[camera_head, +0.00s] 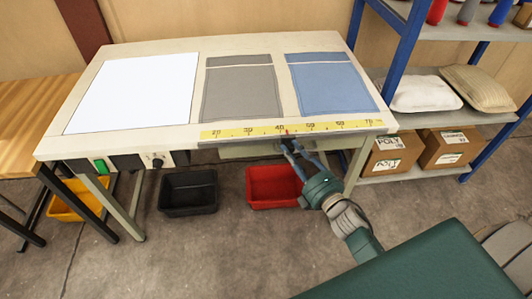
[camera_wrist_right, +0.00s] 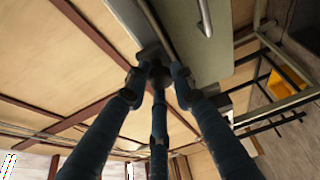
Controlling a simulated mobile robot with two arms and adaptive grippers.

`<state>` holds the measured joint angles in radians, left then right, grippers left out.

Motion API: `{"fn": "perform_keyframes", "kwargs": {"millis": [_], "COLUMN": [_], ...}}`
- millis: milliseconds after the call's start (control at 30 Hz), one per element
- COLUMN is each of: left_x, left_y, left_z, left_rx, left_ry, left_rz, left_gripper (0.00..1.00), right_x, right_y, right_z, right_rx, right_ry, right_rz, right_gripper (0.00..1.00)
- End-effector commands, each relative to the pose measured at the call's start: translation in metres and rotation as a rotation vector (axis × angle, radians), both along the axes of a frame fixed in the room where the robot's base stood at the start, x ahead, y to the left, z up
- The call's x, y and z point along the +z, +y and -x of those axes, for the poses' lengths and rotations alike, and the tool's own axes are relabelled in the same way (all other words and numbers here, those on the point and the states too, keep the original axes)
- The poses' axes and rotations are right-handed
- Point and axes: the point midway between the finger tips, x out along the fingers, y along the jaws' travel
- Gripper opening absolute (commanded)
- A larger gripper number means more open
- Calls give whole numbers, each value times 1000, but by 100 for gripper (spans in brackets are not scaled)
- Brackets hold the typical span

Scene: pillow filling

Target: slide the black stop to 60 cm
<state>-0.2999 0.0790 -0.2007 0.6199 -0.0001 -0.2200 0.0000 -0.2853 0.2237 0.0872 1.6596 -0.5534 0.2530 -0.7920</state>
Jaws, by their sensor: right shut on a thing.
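A yellow ruler (camera_head: 325,127) runs along the table's front edge, with numbers from about 20 at left to 70 at right. A small red mark (camera_head: 286,131) shows on it just right of 40. The black stop is mostly hidden under the front edge at about that place; a dark block (camera_wrist_right: 157,72) between my fingers in the right wrist view appears to be it. My right gripper (camera_head: 289,146) reaches up to the edge from below, its blue fingers shut on the stop. It also shows in the right wrist view (camera_wrist_right: 160,80). My left gripper is out of view.
The table (camera_head: 255,45) carries a white sheet (camera_head: 133,92), a grey cover (camera_head: 242,88) and a blue cover (camera_head: 332,83). A control panel (camera_head: 128,162) is at the front left. Black (camera_head: 188,192) and red (camera_head: 273,187) bins stand below. A blue-framed shelf (camera_head: 404,38) is right.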

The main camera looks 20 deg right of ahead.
Motion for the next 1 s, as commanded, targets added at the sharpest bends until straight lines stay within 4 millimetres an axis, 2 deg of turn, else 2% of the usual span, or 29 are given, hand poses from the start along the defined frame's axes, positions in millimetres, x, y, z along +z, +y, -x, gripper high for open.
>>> {"fn": "perform_keyframes", "kwargs": {"millis": [33,200,300,500,700,1000], "left_x": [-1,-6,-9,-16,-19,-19], "left_y": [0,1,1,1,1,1], "left_z": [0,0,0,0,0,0], "left_rx": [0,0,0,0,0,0], "left_ry": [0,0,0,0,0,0], "left_rz": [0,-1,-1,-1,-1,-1], "left_gripper": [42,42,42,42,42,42], "right_x": [-2,-3,-4,-3,-2,-1], "right_y": [-20,-74,-102,-144,-167,-174], "right_z": [6,21,30,42,48,50], "right_rx": [-2,-3,-3,-3,-3,-3], "right_ry": [5,5,5,3,2,2], "right_rz": [8,7,5,2,1,-2], "right_gripper": [0,0,0,0,0,0]}}
